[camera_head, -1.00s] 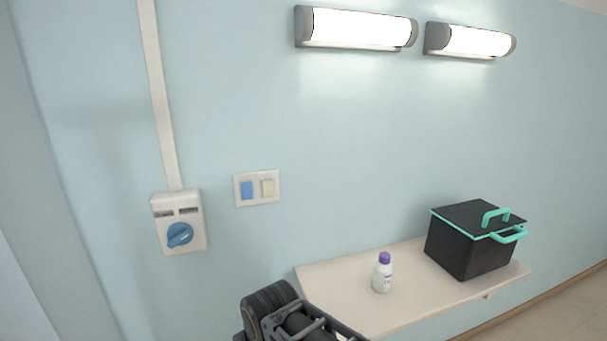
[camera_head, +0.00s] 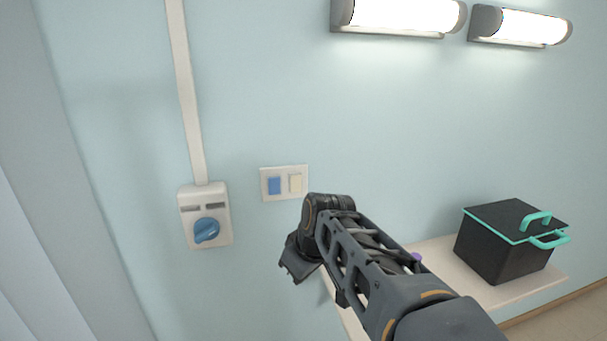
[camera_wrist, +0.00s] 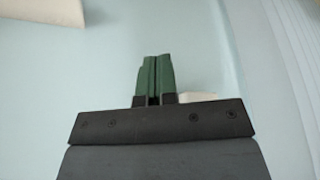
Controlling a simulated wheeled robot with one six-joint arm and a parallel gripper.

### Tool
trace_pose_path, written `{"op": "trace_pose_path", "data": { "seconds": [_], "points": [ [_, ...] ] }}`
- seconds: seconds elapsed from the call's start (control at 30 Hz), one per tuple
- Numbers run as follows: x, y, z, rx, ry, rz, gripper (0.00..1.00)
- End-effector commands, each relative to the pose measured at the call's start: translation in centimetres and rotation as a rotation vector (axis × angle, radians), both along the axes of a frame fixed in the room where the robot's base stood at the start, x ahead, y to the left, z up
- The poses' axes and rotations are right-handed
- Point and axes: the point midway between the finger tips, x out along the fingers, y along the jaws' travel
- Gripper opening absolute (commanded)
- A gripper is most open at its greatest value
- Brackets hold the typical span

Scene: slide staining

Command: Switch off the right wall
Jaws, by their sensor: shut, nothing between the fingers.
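A white switch plate (camera_head: 284,183) is on the pale blue wall in the head view. It has a blue rocker (camera_head: 274,185) on the left and a cream rocker (camera_head: 295,183) on the right. Two wall lamps, a left one (camera_head: 400,14) and a right one (camera_head: 522,26), are both lit. My gripper (camera_wrist: 153,78) shows its two green fingers shut and empty in the wrist view. In the head view my arm's end is below and right of the plate, and the fingers cannot be made out. A white piece (camera_wrist: 197,97) is partly hidden behind the gripper; I cannot tell what it is.
A control box (camera_head: 205,214) with a blue knob is left of the plate, under a vertical conduit (camera_head: 190,100). A wall shelf (camera_head: 525,288) at lower right bears a black box (camera_head: 508,240) with teal handles and a purple-capped bottle (camera_head: 416,257), mostly hidden by my arm.

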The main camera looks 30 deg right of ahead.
Motion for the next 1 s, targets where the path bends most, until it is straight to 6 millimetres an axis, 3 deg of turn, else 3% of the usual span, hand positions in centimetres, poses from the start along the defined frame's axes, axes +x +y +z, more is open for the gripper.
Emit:
{"op": "trace_pose_path", "data": {
  "seconds": [0.03, 0.2, 0.4, 0.6, 1.0],
  "points": [
    [1.4, -1.3, 2.9, -0.004, -0.03, 0.068, 0.0],
    [4.5, -5.1, 10.1, -0.051, -0.164, 0.36, 0.0],
    [6.2, -8.8, 16.1, -0.144, -0.318, 0.627, 0.0],
    [6.7, -10.6, 18.9, -0.215, -0.4, 0.765, 0.0],
    [6.7, -10.8, 19.2, -0.229, -0.414, 0.793, 0.0]
  ]
}}
